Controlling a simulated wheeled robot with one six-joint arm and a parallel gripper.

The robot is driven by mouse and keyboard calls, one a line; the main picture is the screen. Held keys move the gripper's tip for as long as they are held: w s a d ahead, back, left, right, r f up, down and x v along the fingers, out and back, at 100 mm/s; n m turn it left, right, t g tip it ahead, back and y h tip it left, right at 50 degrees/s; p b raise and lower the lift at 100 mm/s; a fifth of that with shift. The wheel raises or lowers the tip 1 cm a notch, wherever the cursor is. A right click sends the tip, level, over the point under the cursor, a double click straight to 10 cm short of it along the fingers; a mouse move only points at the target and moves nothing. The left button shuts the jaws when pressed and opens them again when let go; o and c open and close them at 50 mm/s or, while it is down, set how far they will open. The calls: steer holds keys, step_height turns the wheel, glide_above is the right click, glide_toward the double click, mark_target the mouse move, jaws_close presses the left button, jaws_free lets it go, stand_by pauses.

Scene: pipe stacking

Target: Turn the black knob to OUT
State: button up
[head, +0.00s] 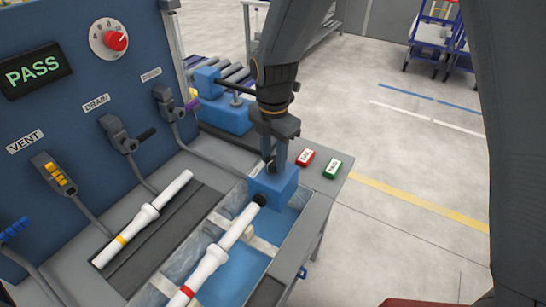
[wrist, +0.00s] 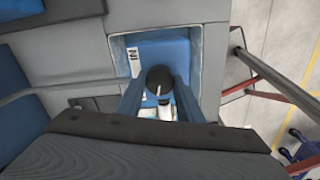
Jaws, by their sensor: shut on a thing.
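The black knob (wrist: 160,77) is round and sits on top of a blue block (wrist: 185,55). In the wrist view it lies between the two blue fingers of my gripper (wrist: 159,92), which is shut on it. A short white mark on the knob points toward the bottom of the picture, away from the white IN label (wrist: 133,62). No OUT label can be made out. In the head view my gripper (head: 277,168) reaches straight down onto the blue block (head: 272,188) and hides the knob.
A white pipe with a red band (head: 207,264) ends at the block's black fitting (head: 260,200). Another white pipe with a yellow band (head: 143,220) lies to the left. The blue panel's display (head: 34,73) reads PASS.

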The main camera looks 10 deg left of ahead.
mark_target(273, 160)
steer(key=shift+w+a+r, duration=0.1)
steer(key=shift+r, duration=0.05)
steer(key=o, duration=1.1)
steer(key=shift+c, duration=0.2)
step_height(273, 160, up, 8)
steer(key=shift+f+b, duration=0.15)
steer(key=shift+b, duration=0.85)
